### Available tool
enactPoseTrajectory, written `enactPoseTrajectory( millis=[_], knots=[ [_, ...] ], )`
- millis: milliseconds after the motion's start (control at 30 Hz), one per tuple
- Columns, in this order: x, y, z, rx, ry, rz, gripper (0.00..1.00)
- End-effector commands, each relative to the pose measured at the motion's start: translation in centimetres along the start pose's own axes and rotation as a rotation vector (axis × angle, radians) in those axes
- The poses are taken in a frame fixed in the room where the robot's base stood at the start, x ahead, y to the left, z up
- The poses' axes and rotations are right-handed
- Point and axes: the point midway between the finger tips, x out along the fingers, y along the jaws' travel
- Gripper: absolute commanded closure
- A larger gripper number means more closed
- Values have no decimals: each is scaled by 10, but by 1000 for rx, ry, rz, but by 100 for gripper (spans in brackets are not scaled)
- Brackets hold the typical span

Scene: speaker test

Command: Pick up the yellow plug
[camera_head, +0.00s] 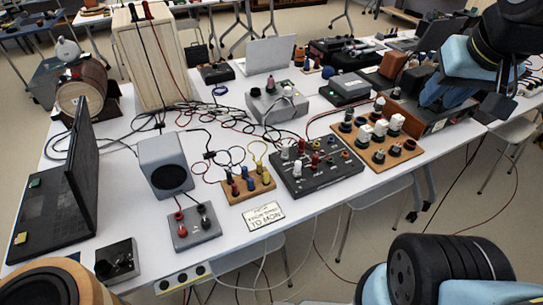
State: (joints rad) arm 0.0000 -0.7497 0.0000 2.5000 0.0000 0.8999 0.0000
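A small yellow plug (259,168) appears to stand upright at the right of a small wooden board (262,187), near the table's front edge. It is small in the picture, and a thin yellow lead loops close by it. Blue plugs (235,188) stand on the same board to its left. Blue and black links of my arm show at the upper right and lower right, well apart from the yellow plug. I cannot make out my gripper's fingers in this view.
A grey speaker (165,165) and a grey box with two terminals (194,228) stand left of the board. A black panel with knobs (317,168) is close on its right. A paper label (257,216) lies in front. Tangled cables (205,112) run behind.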

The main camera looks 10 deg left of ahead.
Motion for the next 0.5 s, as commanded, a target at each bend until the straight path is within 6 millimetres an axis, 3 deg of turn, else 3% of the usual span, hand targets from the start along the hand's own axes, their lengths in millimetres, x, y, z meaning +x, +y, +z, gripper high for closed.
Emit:
enactPoseTrajectory(
  millis=[500],
  knots=[
    [5, -5, -6, -24, -15, -5, 67]
  ],
)
